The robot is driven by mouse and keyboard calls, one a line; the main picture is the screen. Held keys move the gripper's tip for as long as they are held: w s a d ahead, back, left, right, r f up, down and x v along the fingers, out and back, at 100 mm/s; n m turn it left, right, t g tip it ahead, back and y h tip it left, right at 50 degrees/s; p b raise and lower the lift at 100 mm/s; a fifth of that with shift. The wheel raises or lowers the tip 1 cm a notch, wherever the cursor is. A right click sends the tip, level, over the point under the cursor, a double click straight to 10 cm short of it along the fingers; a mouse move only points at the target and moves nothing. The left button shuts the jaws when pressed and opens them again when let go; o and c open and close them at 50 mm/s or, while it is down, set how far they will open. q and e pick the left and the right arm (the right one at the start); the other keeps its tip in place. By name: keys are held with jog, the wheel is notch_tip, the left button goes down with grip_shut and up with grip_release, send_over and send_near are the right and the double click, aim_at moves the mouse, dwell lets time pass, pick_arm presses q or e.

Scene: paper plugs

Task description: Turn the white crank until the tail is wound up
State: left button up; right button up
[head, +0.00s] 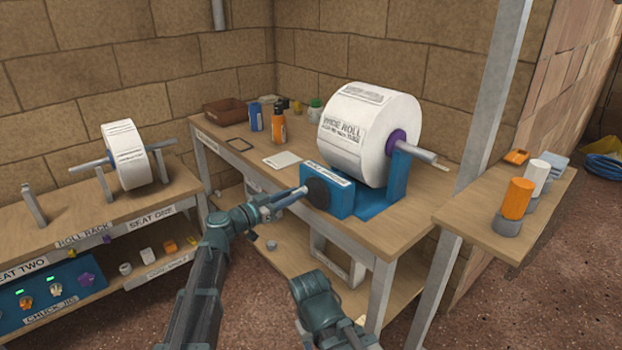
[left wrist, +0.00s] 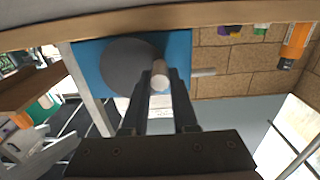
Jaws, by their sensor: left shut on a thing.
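A wide white paper roll (head: 365,140) with a purple hub sits on a metal bar in a blue stand at the back right bench. In front of it is a blue box (head: 342,200) with a dark round disc (head: 317,191). My left gripper (head: 294,196) reaches the disc. In the left wrist view its fingers (left wrist: 160,92) are shut on the white crank (left wrist: 158,72), which stands out from the edge of the dark disc (left wrist: 128,68). I cannot make out the paper tail. Only a link of my right arm shows at the bottom; its fingers are not visible.
The bench (head: 408,235) also bears an orange bottle (head: 279,126), a blue can (head: 256,117) and a brown tray (head: 224,111). A grey post (head: 489,100) and a side shelf (head: 505,222) with orange and white cylinders stand at right. A smaller roll (head: 124,155) is on the left bench.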

pick_arm(q)
jog(key=shift+r, duration=0.1)
dwell(0.3)
jog(key=shift+r+p, duration=0.55)
jog(key=shift+p, duration=0.1)
jog(key=shift+o, duration=0.5)
jog(key=shift+c, duration=0.5)
jog(key=shift+s+d+r+p, duration=0.1)
jog(key=shift+r+p, duration=0.4)
jog(key=shift+p, duration=0.05)
jog(key=shift+o, duration=0.5)
